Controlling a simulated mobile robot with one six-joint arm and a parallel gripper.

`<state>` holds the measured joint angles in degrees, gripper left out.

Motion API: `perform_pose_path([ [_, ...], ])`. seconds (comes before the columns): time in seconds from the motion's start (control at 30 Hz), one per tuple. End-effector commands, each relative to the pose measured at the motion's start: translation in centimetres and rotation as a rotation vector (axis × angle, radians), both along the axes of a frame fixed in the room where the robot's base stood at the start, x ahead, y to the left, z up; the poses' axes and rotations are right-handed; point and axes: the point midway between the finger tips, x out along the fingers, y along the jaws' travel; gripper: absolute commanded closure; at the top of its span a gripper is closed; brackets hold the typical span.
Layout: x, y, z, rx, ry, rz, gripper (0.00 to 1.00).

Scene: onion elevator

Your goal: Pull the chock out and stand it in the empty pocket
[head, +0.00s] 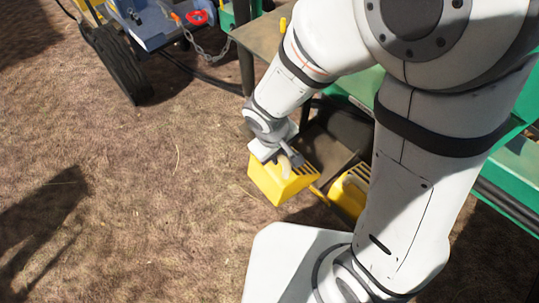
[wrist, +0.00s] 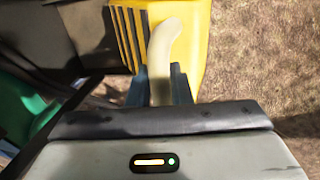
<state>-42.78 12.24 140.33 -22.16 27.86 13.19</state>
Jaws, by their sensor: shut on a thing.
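The yellow chock (head: 270,184) with a ridged top is in my gripper (head: 285,158) at the middle of the head view. It is outside the dark rack, tilted, over the brown ground; I cannot tell its height. In the wrist view the chock (wrist: 196,35) is beyond the fingers. My gripper (wrist: 160,88) is shut on its pale curved handle (wrist: 160,55). A dark, empty-looking pocket (head: 318,148) is right of and behind the chock. A second yellow chock (head: 345,193) sits in the rack to the right, partly hidden by my arm.
A table (head: 262,32) with a dark leg stands behind the arm. Green machinery (head: 365,88) lies behind and right. A blue trailer (head: 155,22) with a black tyre (head: 122,68), chain and red hook is at the upper left. The ground at left is clear.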

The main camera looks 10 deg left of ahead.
Motion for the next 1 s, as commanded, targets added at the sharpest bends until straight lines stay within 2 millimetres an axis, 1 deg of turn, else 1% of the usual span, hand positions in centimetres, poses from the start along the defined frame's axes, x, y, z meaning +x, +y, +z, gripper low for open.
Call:
perform_pose_path([
  [1.0, 6.7, -5.2, -0.8, 0.001, -0.002, -0.004, 1.00],
])
